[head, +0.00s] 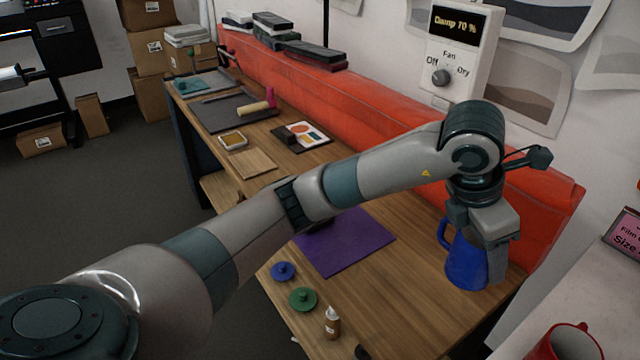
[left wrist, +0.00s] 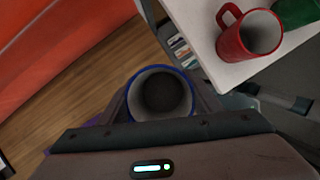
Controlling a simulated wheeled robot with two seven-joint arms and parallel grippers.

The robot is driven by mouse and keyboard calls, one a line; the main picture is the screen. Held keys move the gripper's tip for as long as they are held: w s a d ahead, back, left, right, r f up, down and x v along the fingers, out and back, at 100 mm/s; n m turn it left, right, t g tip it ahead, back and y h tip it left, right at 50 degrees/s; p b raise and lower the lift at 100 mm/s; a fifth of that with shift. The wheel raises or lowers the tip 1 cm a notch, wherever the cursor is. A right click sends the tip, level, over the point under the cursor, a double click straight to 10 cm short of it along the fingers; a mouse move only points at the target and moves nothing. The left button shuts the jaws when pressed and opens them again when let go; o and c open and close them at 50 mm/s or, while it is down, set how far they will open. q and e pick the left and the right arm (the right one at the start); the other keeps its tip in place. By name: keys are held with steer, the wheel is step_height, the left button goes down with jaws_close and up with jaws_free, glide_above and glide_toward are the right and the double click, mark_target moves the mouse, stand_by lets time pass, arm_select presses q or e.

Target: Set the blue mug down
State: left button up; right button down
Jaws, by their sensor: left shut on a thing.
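The blue mug (head: 466,262) is upright at the right end of the wooden table (head: 420,310) in the head view. My left gripper (head: 487,250) reaches down over it from above and is shut on it. In the left wrist view the mug's round open top (left wrist: 160,93) shows between the fingers, and it looks empty. Its handle points left in the head view. I cannot tell whether the mug's base touches the table. My right gripper is not in view.
A purple mat (head: 345,243) lies left of the mug. Blue (head: 283,271) and green (head: 302,299) lids and a small bottle (head: 332,323) are near the front edge. A red mug (head: 566,343) stands on a white surface at lower right. A red padded barrier (head: 390,110) runs along the back.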

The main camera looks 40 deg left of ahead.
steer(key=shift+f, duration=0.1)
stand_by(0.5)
